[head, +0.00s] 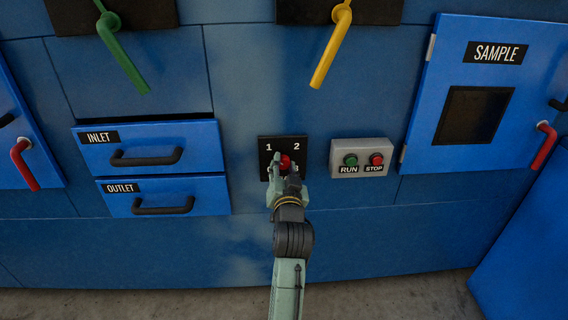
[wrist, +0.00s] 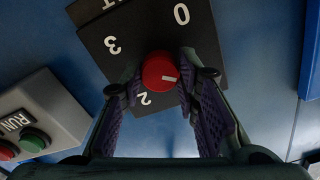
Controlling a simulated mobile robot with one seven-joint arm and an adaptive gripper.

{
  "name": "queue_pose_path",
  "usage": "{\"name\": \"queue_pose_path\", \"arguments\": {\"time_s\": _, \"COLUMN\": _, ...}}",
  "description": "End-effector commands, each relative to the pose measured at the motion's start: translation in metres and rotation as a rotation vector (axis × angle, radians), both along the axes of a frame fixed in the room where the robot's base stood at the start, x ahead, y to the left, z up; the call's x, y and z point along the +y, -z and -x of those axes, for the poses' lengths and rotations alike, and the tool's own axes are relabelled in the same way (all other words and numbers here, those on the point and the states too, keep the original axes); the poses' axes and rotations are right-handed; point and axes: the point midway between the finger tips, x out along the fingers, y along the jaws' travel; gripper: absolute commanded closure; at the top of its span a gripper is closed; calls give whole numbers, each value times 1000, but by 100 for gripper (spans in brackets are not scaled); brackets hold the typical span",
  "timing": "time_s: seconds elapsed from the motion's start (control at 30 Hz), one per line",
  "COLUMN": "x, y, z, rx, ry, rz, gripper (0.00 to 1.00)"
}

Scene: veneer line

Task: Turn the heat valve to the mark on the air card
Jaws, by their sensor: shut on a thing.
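A red round knob (wrist: 159,71) with a white pointer line sits on a black dial plate (wrist: 207,52). In the wrist view the pointer aims right, between the 0 and a part of the plate hidden by my finger. The figures 0, 3 and 2 show there. The head view shows 1 and 2 on the plate (head: 265,141). My gripper (wrist: 162,82) is shut on the knob, one finger on each side; it also shows in the head view (head: 285,168). No label reading heat and no air card is legible in either view.
A grey box (head: 360,145) with RUN and STOP buttons is right of the dial. INLET (head: 195,135) and OUTLET (head: 210,188) drawers are at left. A green lever (head: 122,55) and a yellow lever (head: 328,55) hang above. A SAMPLE door (head: 440,80) is at right.

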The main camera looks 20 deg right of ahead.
Motion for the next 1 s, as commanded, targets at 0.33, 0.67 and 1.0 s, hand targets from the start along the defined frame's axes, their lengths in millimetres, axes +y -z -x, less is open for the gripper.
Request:
{"name": "queue_pose_path", "arguments": {"time_s": 0.33, "x": 1, "y": -4, "z": -1, "rx": -49, "ry": -2, "rz": -145, "gripper": 99}}
{"name": "queue_pose_path", "arguments": {"time_s": 0.67, "x": 0, "y": -4, "z": -1, "rx": -60, "ry": -1, "rz": -176, "gripper": 99}}
{"name": "queue_pose_path", "arguments": {"time_s": 1.0, "x": 1, "y": -4, "z": -1, "rx": -61, "ry": -2, "rz": -175, "gripper": 66}}
